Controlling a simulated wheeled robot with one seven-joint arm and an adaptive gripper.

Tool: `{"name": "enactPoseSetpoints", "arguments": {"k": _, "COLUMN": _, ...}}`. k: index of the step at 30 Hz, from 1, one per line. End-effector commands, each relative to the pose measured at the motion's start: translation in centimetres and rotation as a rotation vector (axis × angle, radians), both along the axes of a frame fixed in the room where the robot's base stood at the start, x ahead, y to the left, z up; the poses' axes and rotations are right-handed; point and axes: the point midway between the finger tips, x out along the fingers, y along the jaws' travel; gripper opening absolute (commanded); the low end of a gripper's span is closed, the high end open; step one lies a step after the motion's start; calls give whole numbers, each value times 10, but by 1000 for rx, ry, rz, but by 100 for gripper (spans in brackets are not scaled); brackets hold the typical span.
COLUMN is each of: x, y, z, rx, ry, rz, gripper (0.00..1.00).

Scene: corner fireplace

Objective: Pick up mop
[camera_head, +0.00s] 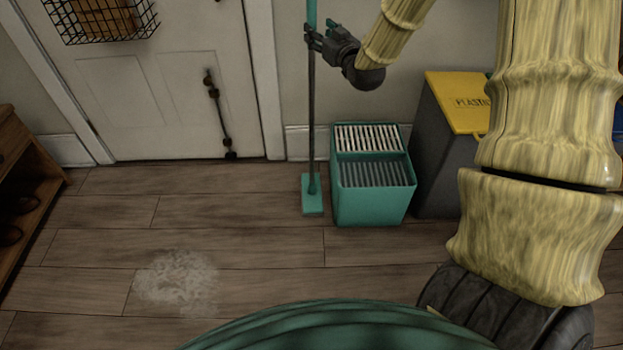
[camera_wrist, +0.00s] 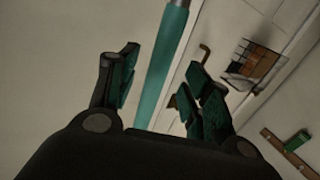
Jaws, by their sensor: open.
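The mop stands upright near the wall, with a dark lower pole (camera_head: 312,130), a teal upper handle and a flat teal head (camera_head: 313,195) on the floor. My gripper (camera_head: 311,38) is at the upper part of the pole, reaching in from the right. In the wrist view, the teal handle (camera_wrist: 163,65) passes between the open fingers of my gripper (camera_wrist: 155,88), nearer the left finger. I cannot tell whether a finger touches it. The top end of the mop is out of the frame in the head view.
A teal bucket (camera_head: 373,205) stands just right of the mop head. A grey bin with a yellow lid (camera_head: 460,98) is farther right. A white door (camera_head: 150,90) is at the back left, a wooden shelf (camera_head: 30,185) at the left edge. A pale stain (camera_head: 177,280) marks the otherwise clear floor.

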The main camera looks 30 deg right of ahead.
Motion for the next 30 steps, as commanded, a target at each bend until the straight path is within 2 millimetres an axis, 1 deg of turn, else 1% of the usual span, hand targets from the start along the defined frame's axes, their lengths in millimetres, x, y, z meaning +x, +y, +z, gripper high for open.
{"name": "enactPoseSetpoints", "arguments": {"k": 5, "x": 10, "y": -1, "z": -4, "rx": 0, "ry": 2, "rz": 0, "gripper": 49}}
{"name": "enactPoseSetpoints", "arguments": {"k": 11, "x": 35, "y": -4, "z": -13, "rx": -1, "ry": 1, "rz": 0, "gripper": 49}}
{"name": "enactPoseSetpoints", "arguments": {"k": 15, "x": 49, "y": -6, "z": -10, "rx": 0, "ry": 1, "rz": 0, "gripper": 49}}
{"name": "enactPoseSetpoints", "arguments": {"k": 19, "x": 55, "y": -7, "z": -9, "rx": 0, "ry": 1, "rz": 0, "gripper": 49}}
{"name": "enactPoseSetpoints", "arguments": {"k": 25, "x": 54, "y": -7, "z": -9, "rx": 0, "ry": 1, "rz": 0, "gripper": 49}}
{"name": "enactPoseSetpoints", "arguments": {"k": 29, "x": 54, "y": -7, "z": -9, "rx": 0, "ry": 1, "rz": 0, "gripper": 25}}
{"name": "enactPoseSetpoints", "arguments": {"k": 30, "x": 54, "y": -7, "z": -9, "rx": 0, "ry": 1, "rz": 0, "gripper": 18}}
